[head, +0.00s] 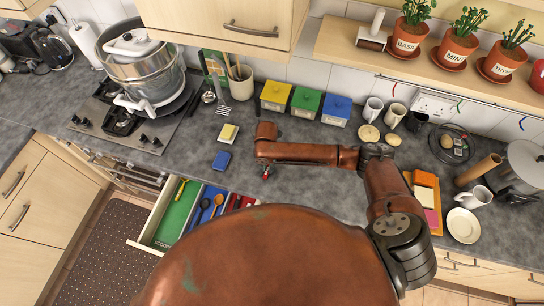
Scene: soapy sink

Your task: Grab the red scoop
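An open drawer (150,222) labelled "SCOOP" shows at the lower left, with green, blue and red sections. A yellow scoop (181,188) lies in the green section. My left gripper is not in view.
A blue sponge (222,160) and a yellow one (229,132) lie on the counter left of my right arm. Yellow, green and blue boxes (306,102) stand at the back. A hob with a large pot (145,70) is at the left. Mugs and a plate (463,225) are at the right.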

